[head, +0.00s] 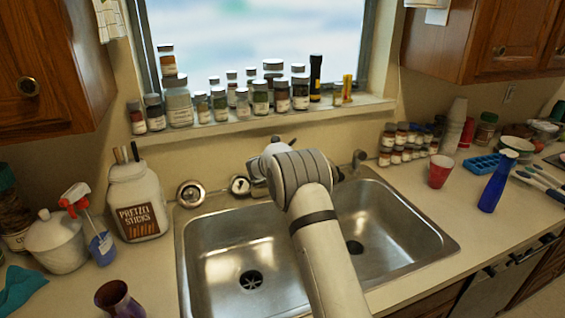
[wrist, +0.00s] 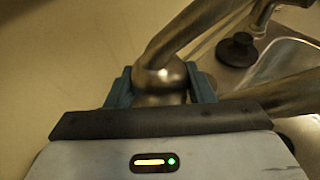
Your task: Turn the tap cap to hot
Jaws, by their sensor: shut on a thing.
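In the wrist view, the tap cap (wrist: 161,76) is a rounded, shiny metal dome with a lever or spout rising from it to the upper right. My gripper (wrist: 162,86) has its two teal fingers on either side of the cap, shut on it. Another curved metal tube runs to the right of the cap. In the head view, my arm reaches over the sink divider to the tap at the back rim. The cap and fingertips are hidden there behind my arm. The cap's hot or cold setting cannot be made out.
The double steel sink (head: 216,244) lies below my arm. A pretzel sticks jar (head: 138,206) stands left of it. Spice jars (head: 260,99) line the windowsill behind.

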